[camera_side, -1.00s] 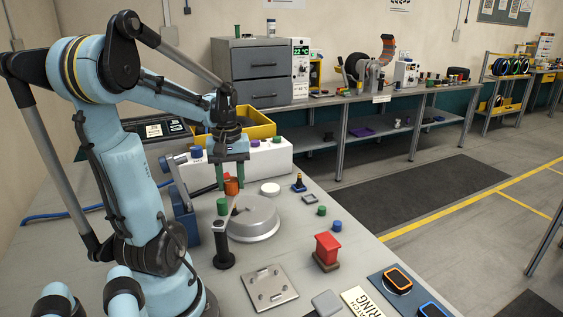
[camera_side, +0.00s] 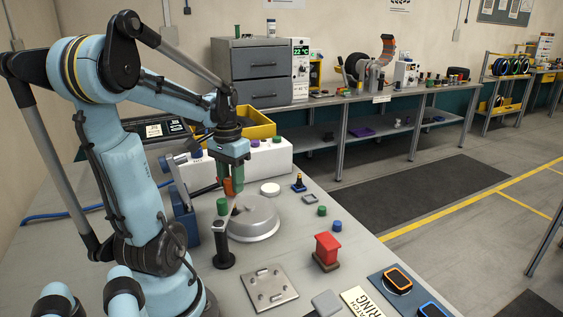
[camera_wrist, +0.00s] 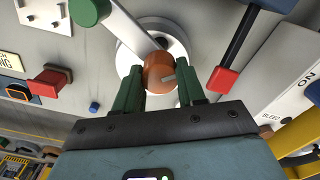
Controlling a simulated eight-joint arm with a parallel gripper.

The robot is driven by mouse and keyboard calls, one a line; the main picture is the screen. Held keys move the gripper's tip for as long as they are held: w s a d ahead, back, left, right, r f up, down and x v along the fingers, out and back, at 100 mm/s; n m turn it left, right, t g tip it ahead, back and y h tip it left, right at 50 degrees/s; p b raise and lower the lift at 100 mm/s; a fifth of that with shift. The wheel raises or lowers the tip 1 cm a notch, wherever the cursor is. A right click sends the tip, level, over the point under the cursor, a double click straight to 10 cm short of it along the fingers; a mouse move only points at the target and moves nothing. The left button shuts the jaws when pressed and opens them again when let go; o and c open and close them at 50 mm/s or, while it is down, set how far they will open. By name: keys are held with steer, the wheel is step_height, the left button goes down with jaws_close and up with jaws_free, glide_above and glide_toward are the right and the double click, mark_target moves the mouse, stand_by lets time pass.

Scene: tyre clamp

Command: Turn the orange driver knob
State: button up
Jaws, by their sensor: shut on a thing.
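The orange driver knob (camera_side: 228,187) stands upright above the edge of a round grey metal housing. In the wrist view the knob (camera_wrist: 158,70) is a round orange top with a pale notch on its right side. My gripper (camera_wrist: 161,82) has its green fingers on both sides of the knob and is shut on it. In the side view my gripper (camera_side: 232,180) points down over the housing, and one green finger partly covers the knob. The knob's lower end is hidden.
A red block (camera_side: 327,249) and a metal plate (camera_side: 270,288) lie nearer. A white box (camera_side: 265,160) with coloured buttons stands behind. A red-tipped black rod (camera_wrist: 235,52) lies close to the right finger.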

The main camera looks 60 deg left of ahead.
steer(key=m, duration=0.4)
steer(key=shift+m, duration=2.2)
steer(key=o, duration=1.1)
steer(key=shift+c, duration=0.2)
steer(key=shift+r, duration=0.1)
step_height(320, 180, up, 12)
